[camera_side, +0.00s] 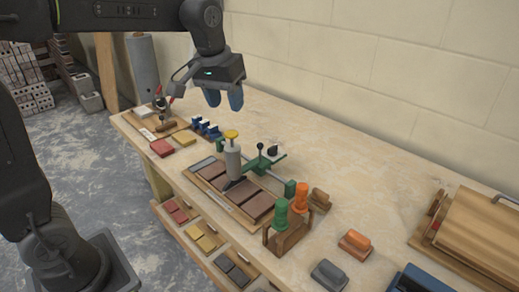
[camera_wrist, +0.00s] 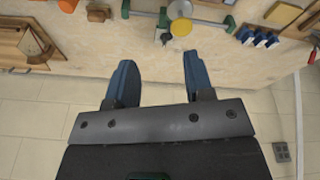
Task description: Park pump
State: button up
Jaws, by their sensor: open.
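The pump appears to be the grey cylinder (camera_side: 232,160) with a yellow cap. It stands upright over a wooden tray (camera_side: 248,222) of reddish-brown slabs, its dark foot low among them. A green bracket with a black knob (camera_side: 267,163) sits just right of it; I cannot tell if they touch. In the wrist view the pump's yellow cap (camera_wrist: 181,27) shows at the top, beyond the fingers. My gripper (camera_side: 225,99) has blue fingers, open and empty, above the pump and apart from it. The fingers also show spread in the wrist view (camera_wrist: 159,78).
A wooden rack (camera_side: 287,237) holds green and orange handled tools at the tray's near end. Blue pieces (camera_side: 206,128) and a red block (camera_side: 162,148) lie at the far left. Grey and orange blocks (camera_side: 355,242) lie right. A wooden board (camera_side: 480,230) stands at far right.

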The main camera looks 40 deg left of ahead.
jog(key=w+a+f+n+g, duration=0.1)
jog(key=w+a+f, duration=0.15)
jog(key=w, duration=0.45)
jog(key=n+g, duration=0.2)
send_near(260, 143)
notch_tip(260, 143, down, 12)
jog(key=shift+a+f, duration=0.15)
grip_shut()
